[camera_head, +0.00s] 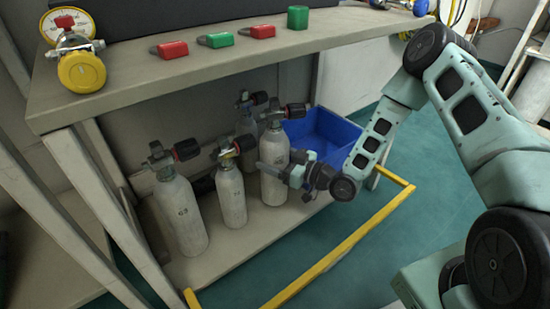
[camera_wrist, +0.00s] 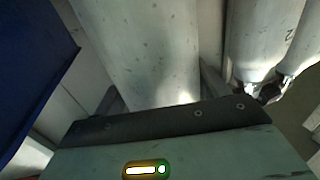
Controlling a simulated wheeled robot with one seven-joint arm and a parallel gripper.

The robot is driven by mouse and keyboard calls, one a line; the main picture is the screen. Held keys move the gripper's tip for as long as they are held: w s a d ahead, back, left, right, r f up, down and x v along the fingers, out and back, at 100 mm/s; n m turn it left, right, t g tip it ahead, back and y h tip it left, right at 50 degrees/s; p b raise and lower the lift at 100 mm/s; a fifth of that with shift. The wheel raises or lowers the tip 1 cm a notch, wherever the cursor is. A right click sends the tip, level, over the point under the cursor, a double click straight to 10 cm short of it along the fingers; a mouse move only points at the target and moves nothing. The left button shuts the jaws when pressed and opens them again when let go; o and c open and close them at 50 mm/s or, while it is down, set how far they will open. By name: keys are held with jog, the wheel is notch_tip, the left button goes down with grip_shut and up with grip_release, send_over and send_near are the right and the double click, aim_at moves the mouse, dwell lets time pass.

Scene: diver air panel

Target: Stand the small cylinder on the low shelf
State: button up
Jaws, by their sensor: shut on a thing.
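A pale grey cylinder (camera_head: 273,150) with a valve and black knob stands upright at the right of the low shelf group (camera_head: 235,258). My gripper (camera_head: 276,172) reaches in from the right and is shut on its body. In the wrist view this cylinder (camera_wrist: 140,45) fills the middle between my fingers (camera_wrist: 160,95). I cannot tell whether its base touches the shelf. A shorter-looking cylinder (camera_head: 231,198) stands just left of it. A bigger one (camera_head: 180,215) stands at the far left, and another (camera_head: 246,127) stands behind, partly hidden.
A blue crate (camera_head: 325,130) sits right of the held cylinder; its wall shows in the wrist view (camera_wrist: 35,60). A yellow rail (camera_head: 340,252) runs along the front. The bench top (camera_head: 150,85) overhangs the shelf, with coloured blocks and a gauge on it. Slanted legs stand left.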

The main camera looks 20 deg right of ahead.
jog(key=shift+r, duration=0.15)
jog(key=o, duration=2)
jog(key=shift+f, duration=0.2)
jog(key=shift+r, duration=0.15)
jog(key=shift+s+d+r+p, duration=0.1)
jog(key=shift+s+d+p, duration=0.15)
jog(key=shift+p, duration=0.05)
jog(key=p+v, duration=0.5)
jog(key=v, duration=0.6)
jog(key=shift+p, duration=0.35)
